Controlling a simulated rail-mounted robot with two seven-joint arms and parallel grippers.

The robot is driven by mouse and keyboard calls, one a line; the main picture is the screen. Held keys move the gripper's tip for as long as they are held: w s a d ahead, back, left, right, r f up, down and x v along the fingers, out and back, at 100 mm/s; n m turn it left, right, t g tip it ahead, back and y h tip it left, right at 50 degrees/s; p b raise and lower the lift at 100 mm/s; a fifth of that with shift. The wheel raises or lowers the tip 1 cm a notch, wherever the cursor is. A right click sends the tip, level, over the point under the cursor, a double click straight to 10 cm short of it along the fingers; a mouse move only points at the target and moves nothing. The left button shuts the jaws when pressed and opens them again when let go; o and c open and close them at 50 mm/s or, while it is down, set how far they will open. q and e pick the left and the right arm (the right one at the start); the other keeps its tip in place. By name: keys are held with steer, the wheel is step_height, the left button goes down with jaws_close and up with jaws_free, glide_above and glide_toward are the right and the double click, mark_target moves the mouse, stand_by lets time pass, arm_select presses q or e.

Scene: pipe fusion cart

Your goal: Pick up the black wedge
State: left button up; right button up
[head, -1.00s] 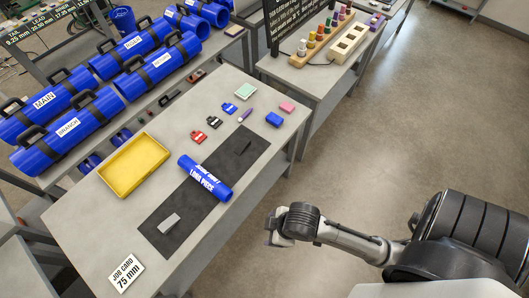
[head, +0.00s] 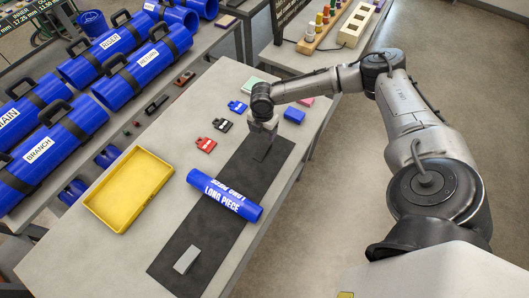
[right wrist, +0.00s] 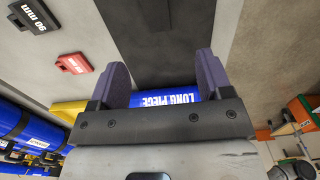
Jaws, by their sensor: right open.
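The black wedge (head: 263,153) lies near the far end of the dark mat (head: 215,226) and blends with it. My right gripper (head: 263,128) is over that end of the mat, at the wedge, and partly hides it. In the right wrist view my right gripper (right wrist: 160,75) has its two fingers wide apart. The dark area between them does not show the wedge's outline clearly, and I see no grip on it. My left gripper is not in view.
A blue pipe marked LONG PIECE (head: 225,195) lies across the mat. A grey wedge (head: 186,259) sits at the near end. A yellow tray (head: 130,190), a red tag (head: 206,145), a black tag (head: 222,125) and blue blocks (head: 294,116) stand around the mat.

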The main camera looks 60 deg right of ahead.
glide_above(264, 147)
step_height(264, 147, down, 7)
steer(key=shift+s+r, duration=0.1)
steer(key=shift+f, duration=3.35)
steer(key=shift+c, duration=0.3)
steer(key=c, duration=1)
steer(key=shift+o, duration=0.2)
steer(key=shift+r, duration=0.1)
